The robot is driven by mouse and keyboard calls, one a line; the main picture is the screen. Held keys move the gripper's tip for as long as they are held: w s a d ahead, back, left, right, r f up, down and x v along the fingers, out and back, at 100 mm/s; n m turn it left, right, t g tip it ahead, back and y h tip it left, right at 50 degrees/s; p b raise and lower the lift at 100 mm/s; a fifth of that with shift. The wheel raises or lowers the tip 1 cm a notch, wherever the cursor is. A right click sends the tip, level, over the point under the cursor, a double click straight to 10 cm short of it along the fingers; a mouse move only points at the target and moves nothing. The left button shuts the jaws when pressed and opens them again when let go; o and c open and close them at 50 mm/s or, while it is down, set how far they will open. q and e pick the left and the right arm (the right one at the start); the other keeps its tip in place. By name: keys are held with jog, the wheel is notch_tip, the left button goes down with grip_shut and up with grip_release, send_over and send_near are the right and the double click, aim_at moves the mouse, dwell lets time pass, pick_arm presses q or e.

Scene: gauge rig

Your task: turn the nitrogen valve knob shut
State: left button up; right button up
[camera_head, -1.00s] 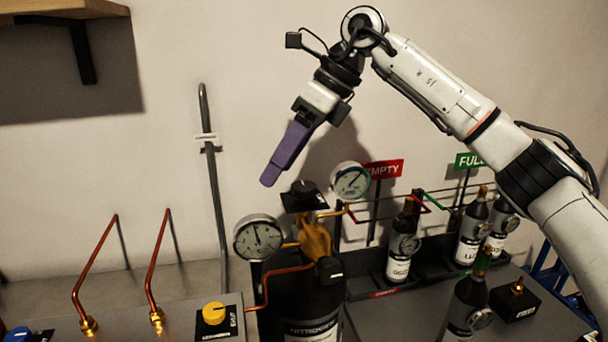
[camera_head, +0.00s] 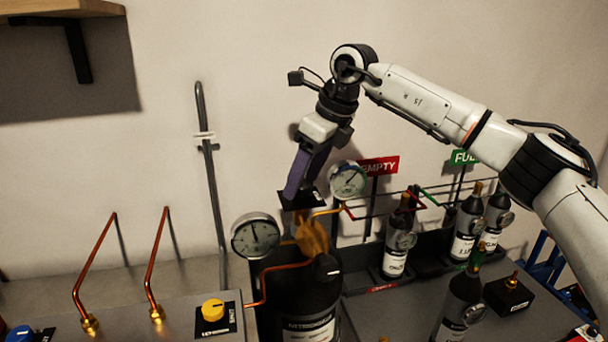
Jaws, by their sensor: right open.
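The nitrogen cylinder (camera_head: 295,290) is black with a white label, standing at bottom centre. Above its brass fitting (camera_head: 312,235) is a small black plate (camera_head: 300,204). My right gripper (camera_head: 304,192), with purple fingers, points down at this plate. It is open, and its fingers mostly hide the black knob that sits there; I cannot tell whether they touch it. Another dark knob-like part (camera_head: 327,268) is on the front of the fitting. My left gripper is not in view.
Two round gauges flank the fitting, one left (camera_head: 255,236) and one right (camera_head: 348,181), close to my fingers. A yellow knob (camera_head: 213,310) is on the bench at left. Several small bottles stand at right near a red EMPTY sign (camera_head: 379,167).

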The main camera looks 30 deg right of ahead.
jog(key=shift+f, duration=0.1)
jog(key=c, duration=1.1)
jog(key=shift+o, duration=0.2)
jog(key=shift+a+m, duration=0.1)
jog(key=shift+m, duration=0.2)
jog(key=m+h+b, duration=0.1)
jog(key=m, duration=0.2)
jog(key=shift+a+t, duration=0.1)
jog(key=shift+t, duration=0.2)
jog(key=m+h+b, duration=0.1)
jog(key=m+h, duration=0.1)
jog(key=m, duration=0.2)
jog(key=shift+a+m, duration=0.15)
jog(key=shift+m, duration=0.15)
jog(key=m+h, duration=0.1)
jog(key=m, duration=0.3)
jog(key=shift+w+a+h+b, duration=0.1)
jog(key=shift+a+h+b, duration=0.05)
jog(key=shift+h+b, duration=0.25)
jog(key=m+g, duration=0.1)
jog(key=m, duration=0.1)
jog(key=m+g+h, duration=0.1)
jog(key=m, duration=0.2)
jog(key=shift+w+p, duration=0.1)
jog(key=shift+p, duration=0.3)
jog(key=shift+m, duration=0.5)
